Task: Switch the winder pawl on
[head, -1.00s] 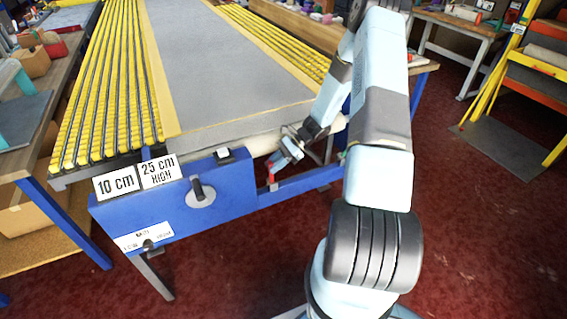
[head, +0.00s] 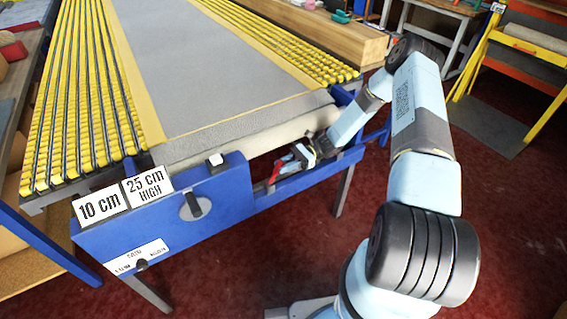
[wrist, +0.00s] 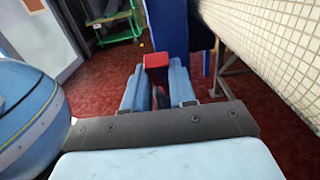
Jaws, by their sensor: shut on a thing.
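A blue winder box (head: 235,185) stands at the near end of the long bench. A small red lever (head: 276,172) sticks up just right of the box, at the bench's end rail; I take it for the winder pawl. My gripper (head: 287,163) reaches in from the right at the lever. In the wrist view, my gripper (wrist: 157,88) has its two blue-grey fingers shut on the red lever (wrist: 156,61), whose squared red top shows between and beyond them. The lever's lower part is hidden by the fingers.
A pale roll (head: 250,140) lies close above my gripper.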

